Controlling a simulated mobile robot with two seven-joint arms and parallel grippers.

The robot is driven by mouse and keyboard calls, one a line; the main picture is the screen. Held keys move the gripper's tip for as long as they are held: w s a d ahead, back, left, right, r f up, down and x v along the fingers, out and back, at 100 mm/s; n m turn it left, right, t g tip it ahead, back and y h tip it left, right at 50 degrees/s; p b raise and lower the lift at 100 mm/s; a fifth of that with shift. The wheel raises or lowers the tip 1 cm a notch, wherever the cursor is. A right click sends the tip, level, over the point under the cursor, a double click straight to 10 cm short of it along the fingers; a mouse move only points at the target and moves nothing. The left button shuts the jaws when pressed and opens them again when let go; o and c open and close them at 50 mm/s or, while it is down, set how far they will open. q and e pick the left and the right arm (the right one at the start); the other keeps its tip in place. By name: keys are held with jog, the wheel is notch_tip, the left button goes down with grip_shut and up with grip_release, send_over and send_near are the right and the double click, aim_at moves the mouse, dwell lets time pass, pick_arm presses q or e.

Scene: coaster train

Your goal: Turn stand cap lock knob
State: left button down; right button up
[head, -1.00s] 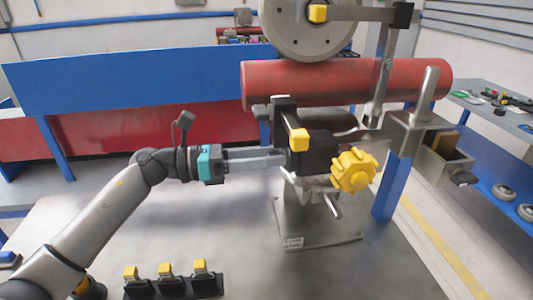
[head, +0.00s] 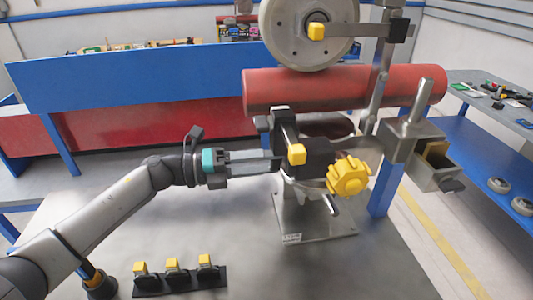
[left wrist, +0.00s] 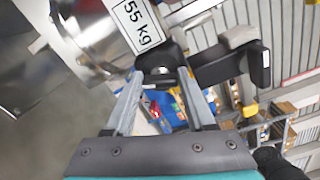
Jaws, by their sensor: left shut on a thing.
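The stand (head: 312,222) has a metal base plate on the table and a black clamp block (head: 318,160) at its top. A large yellow star-shaped knob (head: 348,177) sits on the block's right side. A dark arm with a yellow end (head: 296,154) crosses the block. My left gripper (head: 279,161) reaches in from the left. Its fingers are shut on a black knob-like part at the block's left side, seen between the fingertips in the left wrist view (left wrist: 160,68). The fingers partly hide that part in the head view. My right gripper is out of view.
A red cylinder (head: 340,92) and a grey wheel (head: 290,35) are behind and above the stand. A metal bracket (head: 411,140) stands to the right. Several yellow-topped pieces (head: 172,265) sit on a black strip in front. The table's middle front is bare.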

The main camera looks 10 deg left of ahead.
pick_arm(q)
jog(key=shift+n+p, duration=1.2)
jog(key=shift+n, duration=1.1)
jog(key=shift+f, duration=0.1)
jog(key=shift+c, duration=1.2)
grip_release()
jog(key=shift+a, duration=0.2)
